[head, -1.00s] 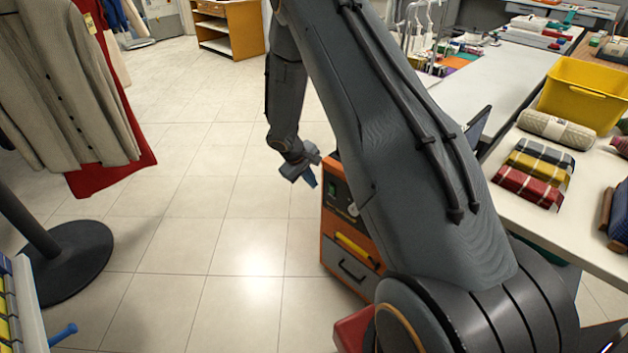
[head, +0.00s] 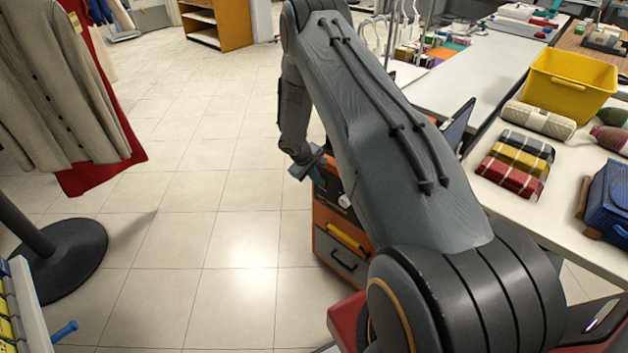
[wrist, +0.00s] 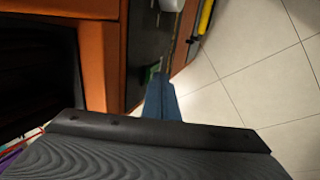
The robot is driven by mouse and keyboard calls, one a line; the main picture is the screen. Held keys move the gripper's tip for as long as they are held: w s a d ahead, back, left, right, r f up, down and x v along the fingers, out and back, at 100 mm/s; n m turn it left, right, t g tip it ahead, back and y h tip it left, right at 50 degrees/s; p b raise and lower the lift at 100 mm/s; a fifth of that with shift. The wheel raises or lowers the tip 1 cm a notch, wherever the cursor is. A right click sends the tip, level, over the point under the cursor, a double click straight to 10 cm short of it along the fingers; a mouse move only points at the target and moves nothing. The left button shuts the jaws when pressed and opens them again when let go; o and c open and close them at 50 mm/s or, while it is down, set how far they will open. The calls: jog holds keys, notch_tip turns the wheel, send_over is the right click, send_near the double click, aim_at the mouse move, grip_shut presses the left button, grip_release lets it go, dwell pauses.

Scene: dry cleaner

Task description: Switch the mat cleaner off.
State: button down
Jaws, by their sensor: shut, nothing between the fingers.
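The mat cleaner is an orange cabinet (head: 325,248) on the floor beside the counter, with a dark front panel, a yellow bar handle and a grey drawer. My arm hides its upper right part. My gripper (head: 318,170) is shut and empty, at the upper part of the dark panel. In the wrist view its blue fingertips (wrist: 160,92) point at the panel, close to a small green switch (wrist: 152,72). I cannot tell whether they touch the switch or which way it is set. A pale knob (wrist: 172,5) shows further along the panel.
A white counter (head: 455,75) stands on the right with folded cloths (head: 515,165) and a yellow tub (head: 570,85). A clothes stand with a round black base (head: 60,260) is on the left. The tiled floor between is clear.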

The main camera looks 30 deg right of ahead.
jog(key=shift+d, duration=0.1)
jog(key=shift+w+d, duration=0.1)
dwell(0.3)
jog(key=shift+r, duration=0.15)
jog(key=shift+r, duration=0.7)
